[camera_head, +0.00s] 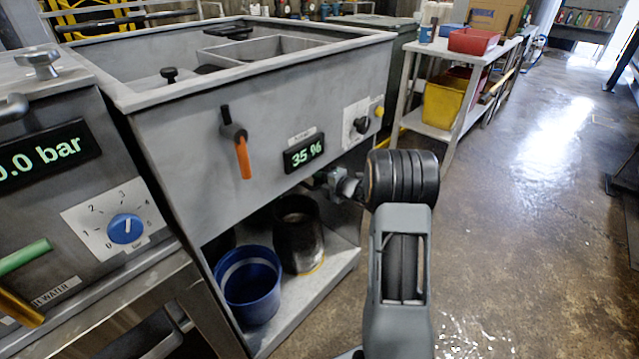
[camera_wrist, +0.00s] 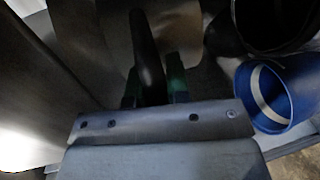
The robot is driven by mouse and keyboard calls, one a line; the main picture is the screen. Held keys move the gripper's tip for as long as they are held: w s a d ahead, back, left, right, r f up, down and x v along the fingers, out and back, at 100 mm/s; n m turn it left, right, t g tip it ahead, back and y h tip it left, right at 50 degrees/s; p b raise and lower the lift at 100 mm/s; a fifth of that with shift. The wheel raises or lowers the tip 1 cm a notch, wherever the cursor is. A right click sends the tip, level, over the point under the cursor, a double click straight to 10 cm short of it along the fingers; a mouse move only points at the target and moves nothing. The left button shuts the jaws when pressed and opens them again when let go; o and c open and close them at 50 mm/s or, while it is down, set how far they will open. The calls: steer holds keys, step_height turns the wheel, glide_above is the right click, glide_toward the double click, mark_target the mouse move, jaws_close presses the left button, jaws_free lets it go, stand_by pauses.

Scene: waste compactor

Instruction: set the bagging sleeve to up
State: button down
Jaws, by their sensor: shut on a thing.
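In the wrist view my gripper (camera_wrist: 154,97) is shut on a dark, upright, rod-like handle (camera_wrist: 147,58) that stands between its two fingers. In the head view my gripper is mostly hidden behind my arm's black joint, under the right front of the grey machine (camera_head: 195,155). The handle cannot be made out there. No label shows which part is the bagging sleeve, and I cannot tell whether the handle is up or down.
A blue bucket (camera_head: 249,287) and a dark cylindrical container (camera_head: 298,235) stand on the shelf below. The machine's front has an orange-tipped lever (camera_head: 242,155), a 35 % display (camera_head: 304,152) and a black knob (camera_head: 361,125). Open floor (camera_head: 540,200) lies to the right.

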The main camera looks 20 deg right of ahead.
steer(key=shift+r, duration=0.2)
steer(key=c, duration=1.1)
jaws_free()
steer(key=shift+f, duration=0.15)
steer(key=p+v, duration=0.2)
steer(key=v, duration=1.1)
steer(key=shift+s+p, duration=0.35)
steer(key=shift+s, duration=0.05)
steer(key=shift+d, duration=0.1)
